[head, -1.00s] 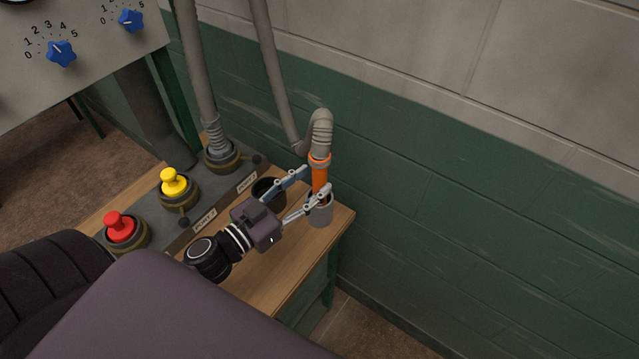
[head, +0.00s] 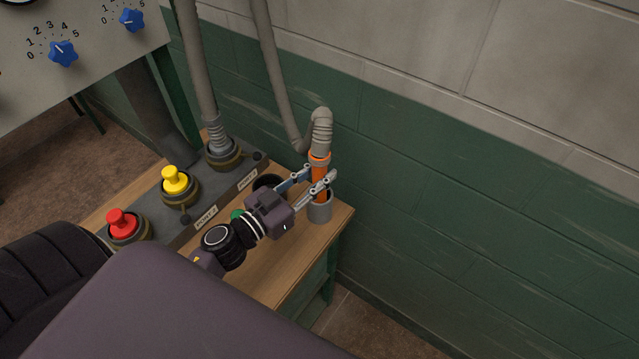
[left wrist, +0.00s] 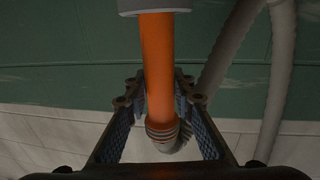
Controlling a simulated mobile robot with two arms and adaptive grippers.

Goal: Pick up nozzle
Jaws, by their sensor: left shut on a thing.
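The nozzle (head: 319,163) is an orange tube with a ribbed grey hose at its top. It stands upright with its lower end inside a grey cylindrical holder (head: 320,209) at the table's right corner. My left gripper (head: 322,178) is shut on the orange tube above the holder's rim, one finger on each side. In the left wrist view the orange nozzle (left wrist: 159,65) runs between the two fingers, with the holder (left wrist: 153,6) at the top edge. My right gripper is not in view.
The wooden table (head: 285,252) carries a grey panel with a yellow knob (head: 175,181), a red knob (head: 122,222) and a hose port (head: 223,152). A black cup (head: 268,184) stands left of the nozzle. A green block wall (head: 460,220) stands behind the table.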

